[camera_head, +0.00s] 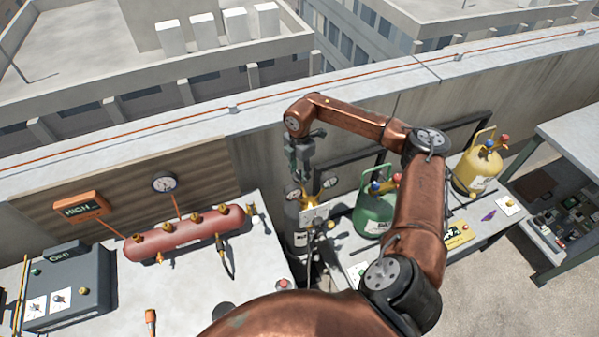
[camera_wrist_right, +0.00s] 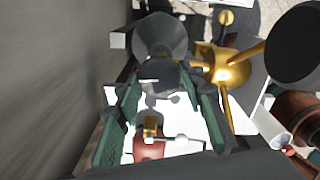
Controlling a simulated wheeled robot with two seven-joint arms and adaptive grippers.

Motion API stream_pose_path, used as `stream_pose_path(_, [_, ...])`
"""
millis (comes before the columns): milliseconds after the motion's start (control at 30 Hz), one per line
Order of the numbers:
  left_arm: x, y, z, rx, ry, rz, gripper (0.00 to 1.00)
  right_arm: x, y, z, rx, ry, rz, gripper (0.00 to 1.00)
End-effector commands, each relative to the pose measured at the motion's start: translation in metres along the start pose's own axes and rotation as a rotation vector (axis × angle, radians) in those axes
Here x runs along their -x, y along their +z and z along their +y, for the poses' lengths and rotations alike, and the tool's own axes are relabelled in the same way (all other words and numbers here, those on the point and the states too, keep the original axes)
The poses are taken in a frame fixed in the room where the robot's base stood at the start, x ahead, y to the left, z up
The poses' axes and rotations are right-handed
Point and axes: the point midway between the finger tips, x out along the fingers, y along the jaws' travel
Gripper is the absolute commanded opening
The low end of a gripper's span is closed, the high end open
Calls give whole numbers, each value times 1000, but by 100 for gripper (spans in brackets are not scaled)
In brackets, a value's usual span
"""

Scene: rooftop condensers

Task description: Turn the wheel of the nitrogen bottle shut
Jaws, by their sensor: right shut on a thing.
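The nitrogen bottle (camera_head: 297,232) is a dark grey upright cylinder between the two benches, with a pale label. Brass valve parts (camera_head: 328,180) and gauges show at its top. My right gripper (camera_head: 300,176) points down from above onto the bottle's top. In the right wrist view, its green-padded fingers (camera_wrist_right: 165,84) are closed on a dark round part (camera_wrist_right: 165,75) at the valve, which looks like the wheel. The brass body (camera_wrist_right: 231,68) sits just right of the fingers. The wheel is hidden in the head view. My left gripper is out of view.
A red manifold tank (camera_head: 185,236) and a grey box marked OFF (camera_head: 70,285) are on the left bench. A green cylinder (camera_head: 374,211) and a yellow cylinder (camera_head: 476,172) stand right of the bottle. The parapet wall (camera_head: 270,155) rises close behind.

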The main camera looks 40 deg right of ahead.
Motion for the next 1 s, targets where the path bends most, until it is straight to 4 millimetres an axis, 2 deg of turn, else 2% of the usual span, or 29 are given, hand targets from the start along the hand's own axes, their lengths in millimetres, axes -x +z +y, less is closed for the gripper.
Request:
stream_pose_path(300, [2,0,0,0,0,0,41,4,2,3,-92,9,-4,12])
stream_pose_path(767, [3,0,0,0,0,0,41,4,2,2,-102,9,-3,12])
stream_pose_path(800, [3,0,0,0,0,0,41,4,2,2,-102,9,-3,39])
stream_pose_path(1000, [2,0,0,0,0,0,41,2,1,2,-99,5,-2,53])
